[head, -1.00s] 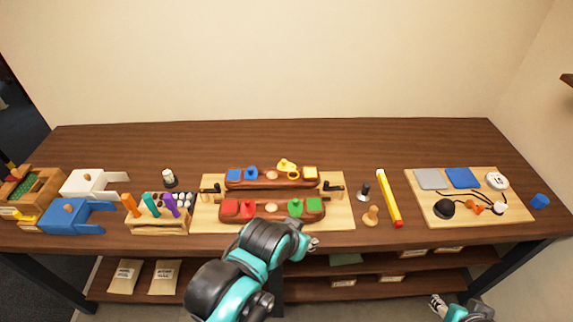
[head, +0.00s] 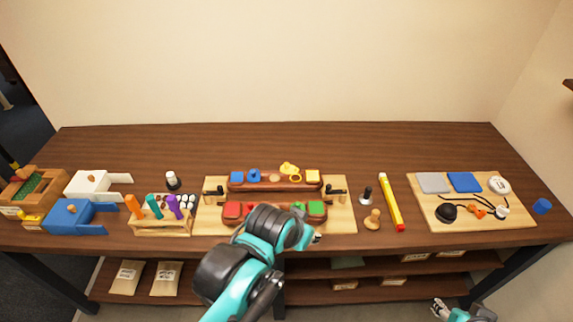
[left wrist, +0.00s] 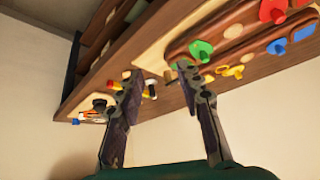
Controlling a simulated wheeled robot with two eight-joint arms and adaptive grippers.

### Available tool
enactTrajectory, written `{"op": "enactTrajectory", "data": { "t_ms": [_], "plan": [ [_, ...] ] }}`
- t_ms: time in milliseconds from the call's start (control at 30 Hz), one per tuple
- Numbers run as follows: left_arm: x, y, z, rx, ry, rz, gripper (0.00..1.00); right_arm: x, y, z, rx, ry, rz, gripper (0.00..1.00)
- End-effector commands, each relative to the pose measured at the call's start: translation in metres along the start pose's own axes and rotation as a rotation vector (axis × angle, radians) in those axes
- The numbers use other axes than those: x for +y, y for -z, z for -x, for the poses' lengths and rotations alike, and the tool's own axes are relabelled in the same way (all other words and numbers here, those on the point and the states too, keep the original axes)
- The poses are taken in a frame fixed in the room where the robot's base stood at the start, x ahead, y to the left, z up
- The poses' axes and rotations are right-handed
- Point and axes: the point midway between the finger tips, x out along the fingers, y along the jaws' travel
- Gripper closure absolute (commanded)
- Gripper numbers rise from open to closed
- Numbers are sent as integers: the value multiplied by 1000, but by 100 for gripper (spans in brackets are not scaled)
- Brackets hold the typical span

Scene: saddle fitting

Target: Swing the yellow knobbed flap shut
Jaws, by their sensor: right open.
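The yellow knobbed flap (head: 289,168) is on the rear dark red bar (head: 275,186), turned out past its back edge. A yellow ring-shaped part (head: 295,178) shows beside it, with a yellow square block (head: 313,177) to the right. Yellow parts of that bar also show in the left wrist view (left wrist: 232,71). My left gripper (left wrist: 160,78) is open and empty, with its fingers apart below the board edge. In the head view it is mostly hidden behind my left arm. My right gripper (head: 438,308) is open at the lower right, away from the bars.
The front bar (head: 233,210) has red and green parts and is partly covered by my left arm. Black clamps (head: 335,192) stand at the board's sides. A wooden peg (head: 372,219) and a yellow stick (head: 391,203) lie to the right. The rear tabletop is clear.

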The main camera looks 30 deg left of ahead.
Motion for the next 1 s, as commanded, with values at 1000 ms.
{"op": "enactTrajectory", "data": {
  "t_ms": [1000],
  "plan": [
    [-236,184,-156,-193,-235,-404,64,0,42,59,0,0,0,56]
  ]
}}
